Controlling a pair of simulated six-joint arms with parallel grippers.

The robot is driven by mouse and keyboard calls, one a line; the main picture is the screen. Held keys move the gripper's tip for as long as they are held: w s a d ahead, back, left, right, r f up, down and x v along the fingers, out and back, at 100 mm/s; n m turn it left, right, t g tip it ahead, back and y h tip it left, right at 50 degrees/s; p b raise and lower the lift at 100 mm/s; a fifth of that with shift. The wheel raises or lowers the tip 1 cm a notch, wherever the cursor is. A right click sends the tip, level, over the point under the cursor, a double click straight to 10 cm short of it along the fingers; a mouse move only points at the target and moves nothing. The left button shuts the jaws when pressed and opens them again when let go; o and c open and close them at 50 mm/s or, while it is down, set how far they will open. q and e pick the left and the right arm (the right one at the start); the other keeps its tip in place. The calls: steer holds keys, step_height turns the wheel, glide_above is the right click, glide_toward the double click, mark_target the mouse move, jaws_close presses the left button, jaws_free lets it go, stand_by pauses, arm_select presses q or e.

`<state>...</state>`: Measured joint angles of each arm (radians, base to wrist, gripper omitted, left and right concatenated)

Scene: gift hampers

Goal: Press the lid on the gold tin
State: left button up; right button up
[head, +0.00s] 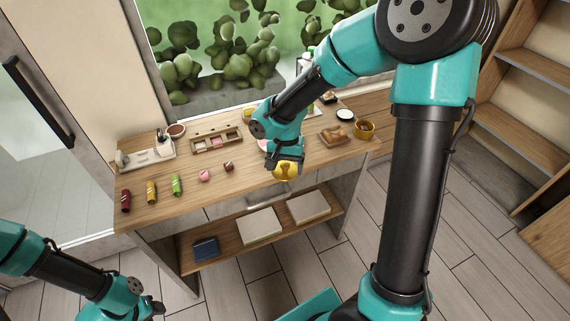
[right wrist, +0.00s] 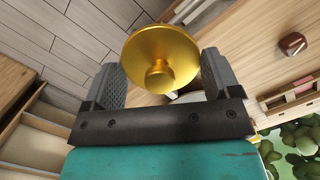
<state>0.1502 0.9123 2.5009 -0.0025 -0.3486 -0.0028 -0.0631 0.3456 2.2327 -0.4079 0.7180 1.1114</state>
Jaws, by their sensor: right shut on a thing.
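My right gripper (head: 285,161) is shut on a round gold lid (head: 286,173), held near the front edge of the wooden table. In the right wrist view the lid (right wrist: 160,48) shows its knob between my two fingers (right wrist: 160,78). The gold tin (head: 364,131) stands at the right end of the table, apart from the lid and to its right. Its top looks open. My left gripper (head: 152,307) is low at the bottom left, away from the table, and its jaws are too unclear to read.
A divided wooden box (head: 217,140) is at the back. Several small rolls and sweets, including a green roll (head: 177,186), line the front left.

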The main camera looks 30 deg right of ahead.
steer(key=w+d+m, duration=0.1)
steer(key=w+d, duration=0.2)
steer(key=d, duration=0.2)
steer(key=w+d+m, duration=0.1)
steer(key=w+d, duration=0.1)
steer(key=d, duration=0.1)
steer(key=shift+w+d+r+m, duration=0.1)
steer(key=shift+w+r+m, duration=0.2)
steer(key=shift+r, duration=0.05)
steer(key=w+d+m, duration=0.1)
steer(key=d, duration=0.5)
steer(key=w+d+r+m, duration=0.1)
steer(key=w+d+m, duration=0.1)
steer(key=d, duration=0.4)
steer(key=w+d+m, duration=0.1)
steer(key=d, duration=0.5)
steer(key=shift+w+d+r+m+t, duration=0.15)
steer(key=shift+d+r+m+t, duration=0.15)
steer(key=shift+d+m, duration=0.1)
steer(key=s+d+r+m, duration=0.1)
steer(key=s+d+m, duration=0.1)
steer(key=d, duration=1.1)
steer(key=shift+m, duration=0.5)
steer(key=shift+f, duration=3.1)
steer(key=shift+f, duration=0.15)
